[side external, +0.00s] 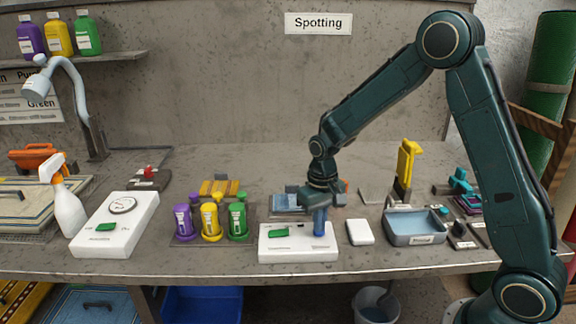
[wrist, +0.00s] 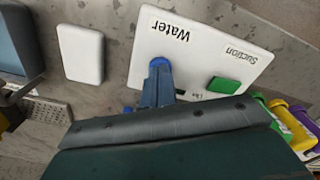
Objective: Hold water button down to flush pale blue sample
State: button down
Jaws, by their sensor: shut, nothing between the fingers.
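A white control box (side external: 298,250) stands near the bench's front edge. In the wrist view the box (wrist: 195,50) carries the labels Water and Suction, with a green button (wrist: 224,85) on the Suction side. My gripper (side external: 319,233) points straight down at the right part of the box, its blue fingers closed together. In the wrist view the gripper tip (wrist: 158,68) is at a blue spot beside the Water label, hiding most of the button there. I cannot tell whether the button is pressed. A pale blue flat piece (side external: 288,201) lies behind the box, partly hidden by my gripper.
Purple, yellow and green bottles (side external: 210,222) stand left of the box. A small white block (side external: 360,232) and a grey basin (side external: 398,240) are to its right. A gauge box (side external: 98,243) and a spray bottle (side external: 68,213) stand further left.

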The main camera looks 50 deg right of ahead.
jog(key=shift+r, duration=3.3)
jog(key=shift+r, duration=0.15)
jog(key=s+a+r+n+t, duration=0.1)
jog(key=s+a+r+t, duration=0.15)
jog(key=s+r, duration=0.8)
jog(key=s+a+r+n+t, duration=0.1)
jog(key=s+r+n+t, duration=0.1)
jog(key=s, duration=1.1)
jog(key=shift+a+r+t, duration=0.15)
jog(key=shift+r+t, duration=0.4)
jog(key=shift+r, duration=0.05)
